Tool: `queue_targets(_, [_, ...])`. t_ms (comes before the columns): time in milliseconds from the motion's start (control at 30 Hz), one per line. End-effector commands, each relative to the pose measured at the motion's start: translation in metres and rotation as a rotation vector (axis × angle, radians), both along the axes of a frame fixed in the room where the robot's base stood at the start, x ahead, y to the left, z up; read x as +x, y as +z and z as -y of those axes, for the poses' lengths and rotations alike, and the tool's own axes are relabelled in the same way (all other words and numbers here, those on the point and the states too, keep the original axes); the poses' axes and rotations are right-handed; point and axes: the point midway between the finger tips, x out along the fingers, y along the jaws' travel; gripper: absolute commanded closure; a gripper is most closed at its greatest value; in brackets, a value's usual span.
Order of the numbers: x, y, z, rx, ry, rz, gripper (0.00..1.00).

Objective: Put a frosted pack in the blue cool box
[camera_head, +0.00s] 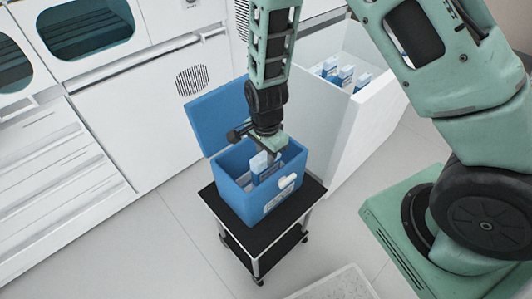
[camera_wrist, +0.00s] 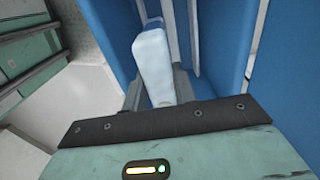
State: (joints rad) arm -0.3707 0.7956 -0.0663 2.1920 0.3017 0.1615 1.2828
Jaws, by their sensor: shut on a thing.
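The blue cool box (camera_head: 240,195) stands with its lid (camera_head: 217,115) open at the back left. My gripper (camera_head: 268,154) points down over the box opening. It is shut on a white and blue frosted pack (camera_head: 260,164), whose lower part is inside the box, below the rim. In the wrist view the pack (camera_wrist: 155,62) stands between my fingers (camera_wrist: 158,88), with blue box walls around it. I cannot tell whether the pack touches the box floor.
The box rests on a small black-topped trolley (camera_head: 248,236). An open white chest freezer (camera_head: 345,125) with several more packs (camera_head: 338,74) stands behind it to the right. White cabinets (camera_head: 130,110) with glass windows line the left. Grey floor is clear at the front left.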

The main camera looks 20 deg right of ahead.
Motion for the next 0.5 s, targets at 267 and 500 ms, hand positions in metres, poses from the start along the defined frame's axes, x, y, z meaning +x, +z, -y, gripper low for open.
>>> queue_targets(267, [0.0005,-0.0092,-0.0001,0.000,0.000,0.001,1.00])
queue_targets(500, [0.0004,-0.0090,-0.0001,0.000,0.000,0.001,1.00])
